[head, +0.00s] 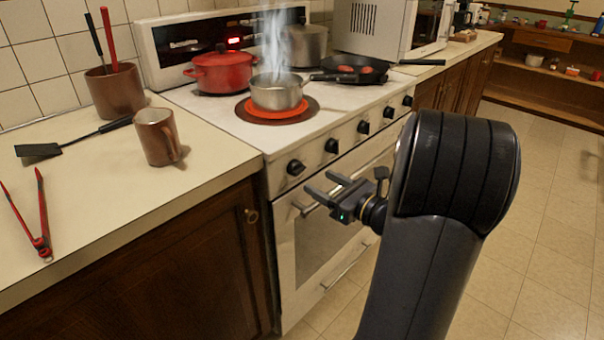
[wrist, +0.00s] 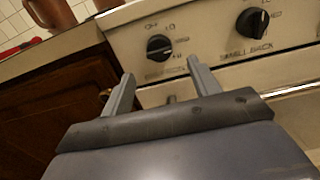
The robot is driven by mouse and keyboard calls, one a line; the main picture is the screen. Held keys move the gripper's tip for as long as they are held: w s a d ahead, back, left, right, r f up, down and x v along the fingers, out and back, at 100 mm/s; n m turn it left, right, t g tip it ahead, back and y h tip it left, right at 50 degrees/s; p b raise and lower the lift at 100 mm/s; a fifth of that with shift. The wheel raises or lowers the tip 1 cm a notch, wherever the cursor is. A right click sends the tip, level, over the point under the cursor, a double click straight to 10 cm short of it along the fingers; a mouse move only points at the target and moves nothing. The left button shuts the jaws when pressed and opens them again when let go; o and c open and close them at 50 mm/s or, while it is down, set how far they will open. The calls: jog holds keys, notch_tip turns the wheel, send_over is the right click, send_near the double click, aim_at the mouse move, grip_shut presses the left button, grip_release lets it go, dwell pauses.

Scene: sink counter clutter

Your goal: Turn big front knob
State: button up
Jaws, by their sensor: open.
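A row of black knobs runs along the white stove's (head: 345,145) front panel. The leftmost knob (head: 295,167) also shows in the wrist view (wrist: 160,47), just beyond the fingertips; its label is hidden or too blurred to read there. The second knob (head: 331,145) shows at the upper right of the wrist view (wrist: 251,20), with a label that seems to read "small back". I cannot tell which knob is the big front one. My gripper (head: 318,183) is open and empty, in front of and slightly below the two leftmost knobs, apart from them.
A steaming pot (head: 277,95) sits on a glowing red burner (head: 272,112). A red pot (head: 222,73) and a pan (head: 350,70) stand behind. The oven door handle (head: 345,182) runs below the panel. A mug (head: 157,137) and red tongs (head: 40,215) lie on the left counter.

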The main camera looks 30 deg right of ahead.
aim_at(297, 169)
jog(key=x, duration=0.7)
jog(key=shift+b, duration=0.3)
jog(key=shift+c, duration=0.2)
jog(key=shift+f, duration=0.1)
jog(key=c, duration=0.9)
